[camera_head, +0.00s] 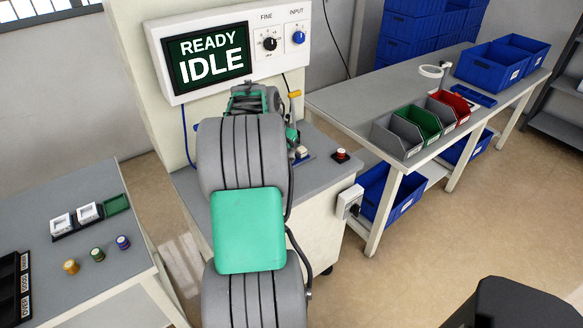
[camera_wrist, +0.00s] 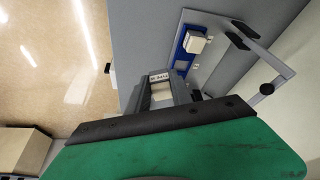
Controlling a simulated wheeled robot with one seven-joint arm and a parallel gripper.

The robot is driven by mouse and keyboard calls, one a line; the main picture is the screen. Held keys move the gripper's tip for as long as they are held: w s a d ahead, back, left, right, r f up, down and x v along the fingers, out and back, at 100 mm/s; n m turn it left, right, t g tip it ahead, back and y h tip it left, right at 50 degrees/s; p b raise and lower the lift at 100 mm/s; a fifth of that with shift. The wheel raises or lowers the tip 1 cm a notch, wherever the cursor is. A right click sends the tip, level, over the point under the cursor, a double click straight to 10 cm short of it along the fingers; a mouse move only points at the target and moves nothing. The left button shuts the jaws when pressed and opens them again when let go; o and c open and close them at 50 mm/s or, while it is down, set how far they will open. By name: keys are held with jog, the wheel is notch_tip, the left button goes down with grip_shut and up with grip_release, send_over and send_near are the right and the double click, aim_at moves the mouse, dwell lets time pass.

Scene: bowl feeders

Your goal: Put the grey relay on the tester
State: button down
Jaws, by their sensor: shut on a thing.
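The tester has a screen (camera_head: 209,58) reading READY IDLE, with FINE and INPUT knobs to its right. On its grey bench top is a blue base (camera_wrist: 182,42) with a pale block on it; this pale block (camera_head: 301,152) also shows in the head view, right of my arm. My gripper (camera_wrist: 161,92) is shut on a small grey thing with a printed label (camera_wrist: 158,76), apparently the grey relay. It is held above the bench, apart from the blue base. In the head view my arm hides the jaws and the held thing.
A bracket-like lever (camera_wrist: 266,87) stands beside the blue base. A red button (camera_head: 341,155) sits near the bench's right edge. The left table holds a dark tray with white boxes (camera_head: 61,223) and small coloured cylinders (camera_head: 97,254). Coloured bins (camera_head: 424,120) stand on the right table.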

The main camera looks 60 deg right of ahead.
send_over(296, 174)
jog(key=a, duration=0.2)
jog(key=f, duration=0.5)
jog(key=shift+s+d+f, duration=0.1)
jog(key=shift+d+f, duration=0.05)
jog(key=shift+d, duration=0.1)
notch_tip(296, 174, down, 3)
jog(key=shift+r+p, duration=0.1)
jog(key=shift+p, duration=0.35)
jog(key=shift+f, duration=0.35)
jog(key=c, duration=1.4)
grip_release()
jog(key=shift+c, duration=0.2)
jog(key=shift+r, duration=0.55)
jog(key=v, duration=1.1)
jog(key=w+a+r+n+t+y, duration=0.15)
jog(key=w+a+n, duration=0.4)
jog(key=a, duration=0.75)
jog(key=w+a+r+n+t, duration=0.15)
jog(key=w+a+n, duration=0.4)
jog(key=a, duration=0.85)
jog(key=s+a+f+n+y, duration=0.1)
jog(key=s+a+n, duration=0.2)
jog(key=a, duration=0.9)
jog(key=s+a+f+n+y, duration=0.2)
jog(key=a+n, duration=0.3)
jog(key=a, duration=0.7)
jog(key=shift+s+a+f+b, duration=0.3)
jog(key=shift+s+a, duration=0.05)
jog(key=shift+s, duration=0.45)
